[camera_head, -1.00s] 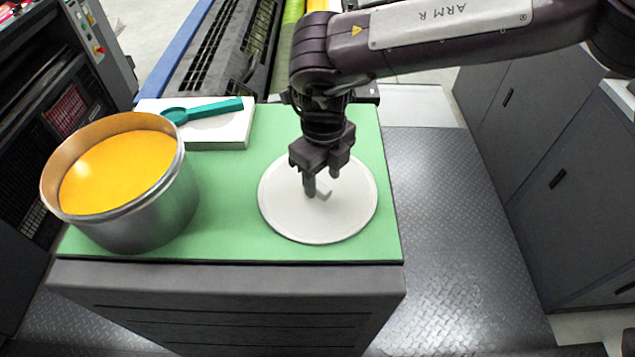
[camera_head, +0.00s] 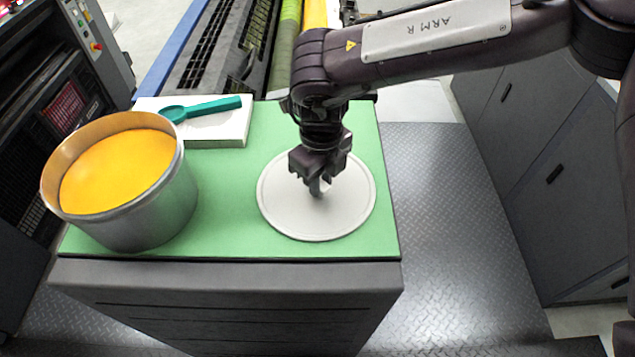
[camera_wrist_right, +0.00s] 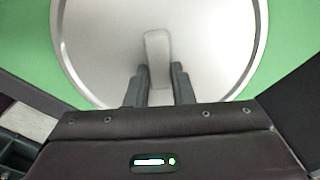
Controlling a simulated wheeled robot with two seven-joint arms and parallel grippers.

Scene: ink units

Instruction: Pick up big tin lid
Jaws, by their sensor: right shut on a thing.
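The big tin lid (camera_head: 345,215) is a round, pale grey-white disc with a thin rim, lying flat on the green top at the right of the cabinet. In the right wrist view the lid (camera_wrist_right: 105,45) fills the middle, with a pale upright handle (camera_wrist_right: 157,47) at its centre. My right gripper (camera_head: 318,190) points down over the middle of the lid. Its fingers (camera_wrist_right: 158,88) are on both sides of the handle and shut on it. In the head view the gripper mostly hides the handle. My left gripper is not in view.
A large metal tin (camera_head: 150,222) of yellow-orange ink stands at the left. A teal spatula (camera_head: 205,107) lies on a white slab (camera_head: 225,132) at the back. The green top (camera_head: 225,215) is clear between tin and lid. Grey cabinets (camera_head: 545,170) stand at the right.

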